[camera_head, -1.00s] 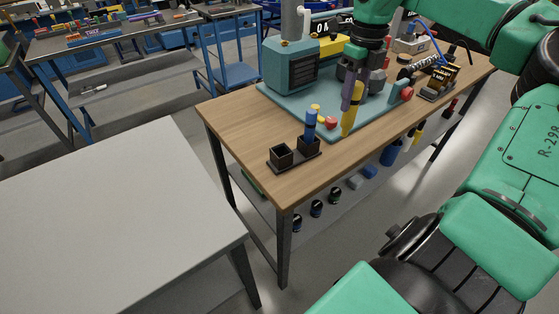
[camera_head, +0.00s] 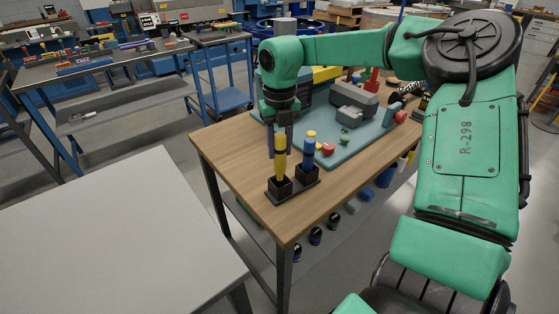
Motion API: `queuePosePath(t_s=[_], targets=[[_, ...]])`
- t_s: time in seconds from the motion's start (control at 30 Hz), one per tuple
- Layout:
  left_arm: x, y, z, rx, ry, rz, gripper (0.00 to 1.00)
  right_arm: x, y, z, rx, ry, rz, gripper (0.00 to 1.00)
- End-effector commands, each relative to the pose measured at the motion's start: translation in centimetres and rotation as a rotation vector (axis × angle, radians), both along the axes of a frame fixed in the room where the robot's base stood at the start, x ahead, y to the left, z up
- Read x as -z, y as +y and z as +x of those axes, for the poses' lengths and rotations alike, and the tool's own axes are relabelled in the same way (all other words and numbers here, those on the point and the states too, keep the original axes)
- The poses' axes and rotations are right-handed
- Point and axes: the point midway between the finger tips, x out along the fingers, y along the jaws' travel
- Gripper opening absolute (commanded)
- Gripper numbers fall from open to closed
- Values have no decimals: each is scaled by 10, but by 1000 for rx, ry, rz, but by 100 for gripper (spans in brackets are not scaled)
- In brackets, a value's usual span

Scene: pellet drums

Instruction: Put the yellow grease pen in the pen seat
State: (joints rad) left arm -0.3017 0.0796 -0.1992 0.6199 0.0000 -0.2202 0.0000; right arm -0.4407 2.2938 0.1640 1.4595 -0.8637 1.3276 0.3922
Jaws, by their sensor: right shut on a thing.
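The yellow grease pen (camera_head: 280,165) is upright over the left socket of the black pen seat (camera_head: 280,190). Its lower end meets the socket's mouth; I cannot tell how deep it reaches. My right gripper (camera_head: 279,138) points down from above and is shut on the pen's upper part. A blue pen (camera_head: 308,152) stands upright in the seat's right socket, close beside the gripper. My left gripper is out of view.
The seat stands near the front left of a wooden bench (camera_head: 232,150). Behind it is a teal mat (camera_head: 357,150) with a red knob (camera_head: 327,149) and a grey vise-like block (camera_head: 353,103). A bare grey table (camera_head: 110,240) stands at the left front.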

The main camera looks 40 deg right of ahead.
Motion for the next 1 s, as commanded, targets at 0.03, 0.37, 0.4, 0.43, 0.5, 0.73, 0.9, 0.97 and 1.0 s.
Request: queuePosePath(t_s=[0.03,0.37,0.4,0.43,0.5,0.73,0.9,0.97,1.0], targets=[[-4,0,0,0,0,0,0,5,0,0,-1,1,0,0],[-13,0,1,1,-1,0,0,54,0,0,0,-1,0,0],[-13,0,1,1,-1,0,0,54,0,0,0,-2,-1,0],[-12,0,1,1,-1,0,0,54,0,0,0,-2,-1,0],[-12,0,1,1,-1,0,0,54,0,0,0,-2,-1,0],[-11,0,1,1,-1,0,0,55,0,0,-1,-2,-2,68],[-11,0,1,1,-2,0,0,55,-1,0,-1,-2,-2,68],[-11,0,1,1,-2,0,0,55,-1,0,-1,-2,-2,68],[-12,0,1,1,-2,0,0,54,-1,0,-1,-2,-2,68]])
